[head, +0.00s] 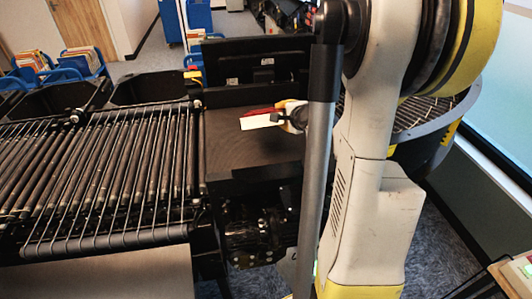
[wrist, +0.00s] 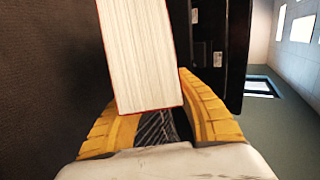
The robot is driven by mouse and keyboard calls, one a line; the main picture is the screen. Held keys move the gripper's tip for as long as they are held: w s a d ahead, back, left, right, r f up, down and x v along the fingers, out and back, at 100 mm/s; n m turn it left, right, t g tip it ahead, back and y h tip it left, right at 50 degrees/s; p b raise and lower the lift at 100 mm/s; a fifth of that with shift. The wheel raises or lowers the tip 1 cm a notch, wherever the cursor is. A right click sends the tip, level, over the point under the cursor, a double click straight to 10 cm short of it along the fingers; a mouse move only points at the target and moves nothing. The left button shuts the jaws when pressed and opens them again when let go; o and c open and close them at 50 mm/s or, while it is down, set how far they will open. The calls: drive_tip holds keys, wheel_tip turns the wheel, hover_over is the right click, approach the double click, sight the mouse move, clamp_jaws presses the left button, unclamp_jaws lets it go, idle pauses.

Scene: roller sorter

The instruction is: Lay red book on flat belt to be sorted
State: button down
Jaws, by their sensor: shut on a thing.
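The red book (head: 262,121) is over the dark flat belt (head: 235,158) in the head view, its white page edges facing the camera and a strip of red cover above. In the wrist view the book (wrist: 140,55) shows mostly its pale page block with thin red cover edges. My gripper (wrist: 150,92) is shut on it, one yellow finger on each side. In the head view my gripper (head: 294,116) is partly hidden behind my arm, at the book's right end. The belt also shows as the dark surface on the left in the wrist view (wrist: 45,80). I cannot tell whether the book touches the belt.
A roller conveyor (head: 100,180) adjoins the belt on the left. Black panels (head: 255,62) stand behind the belt. Black bins (head: 150,88) line the rollers' far side. Blue book carts (head: 85,62) stand farther back. The belt's near left part is bare.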

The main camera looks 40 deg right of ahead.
wheel_tip(320, 180, down, 5)
drive_tip(key=b, duration=0.3)
drive_tip(key=shift+b, duration=0.35)
drive_tip(key=shift+r, duration=0.1)
drive_tip(key=c, duration=1.3)
unclamp_jaws()
drive_tip(key=shift+o, duration=0.2)
drive_tip(key=p+v, duration=0.3)
drive_tip(key=v, duration=0.5)
